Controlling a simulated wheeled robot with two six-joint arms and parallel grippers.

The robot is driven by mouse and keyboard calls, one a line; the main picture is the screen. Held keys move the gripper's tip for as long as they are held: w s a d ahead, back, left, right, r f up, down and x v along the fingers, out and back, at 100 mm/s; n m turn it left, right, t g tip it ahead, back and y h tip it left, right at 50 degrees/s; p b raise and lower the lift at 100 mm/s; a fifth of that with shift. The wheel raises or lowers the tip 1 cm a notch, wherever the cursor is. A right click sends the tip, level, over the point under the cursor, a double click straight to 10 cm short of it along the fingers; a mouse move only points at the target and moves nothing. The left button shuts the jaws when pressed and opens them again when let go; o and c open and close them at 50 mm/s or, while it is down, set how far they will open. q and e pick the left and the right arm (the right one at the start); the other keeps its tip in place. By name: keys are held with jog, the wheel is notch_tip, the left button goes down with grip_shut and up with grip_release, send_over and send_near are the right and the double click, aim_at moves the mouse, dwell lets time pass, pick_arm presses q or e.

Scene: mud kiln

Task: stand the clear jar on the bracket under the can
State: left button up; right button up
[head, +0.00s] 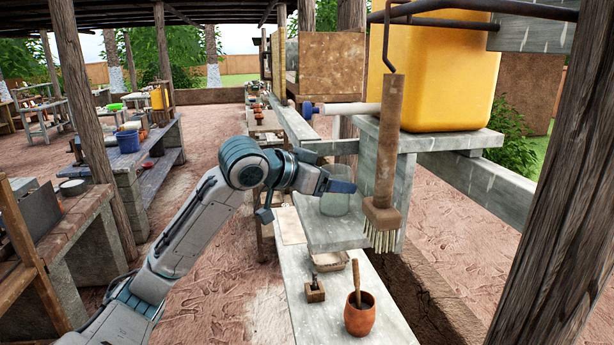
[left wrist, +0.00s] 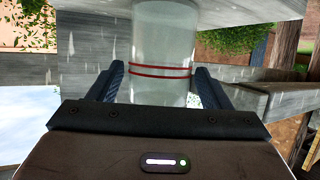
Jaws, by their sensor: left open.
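The clear jar (head: 335,204) stands upright on the grey bracket (head: 325,236), below and to the left of the yellow can (head: 432,70). My left gripper (head: 338,186) is at the jar, partly in front of its upper part. In the left wrist view the jar (left wrist: 163,50), with two red bands, is between the fingers of my left gripper (left wrist: 158,88). The fingers are open, with a gap showing on each side. The bracket (left wrist: 225,12) shows at the jar's base in that view. My right gripper is not in view.
A brush (head: 384,160) hangs right of the jar, close to my gripper. A pale pipe with a blue end (head: 345,109) juts out above the jar. On the lower bench (head: 335,322) are an orange pot (head: 360,318) and a small wooden block (head: 315,292).

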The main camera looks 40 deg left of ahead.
pick_arm(q)
jog(key=b+v, duration=0.3)
jog(key=v, duration=0.2)
jog(key=shift+s+a+b, duration=0.2)
jog(key=shift+s+b, duration=0.1)
jog(key=shift+s, duration=0.1)
jog(key=b+v, duration=0.4)
jog(key=v, duration=0.1)
jog(key=shift+s+r, duration=0.3)
jog(key=shift+r, duration=0.05)
dwell(1.2)
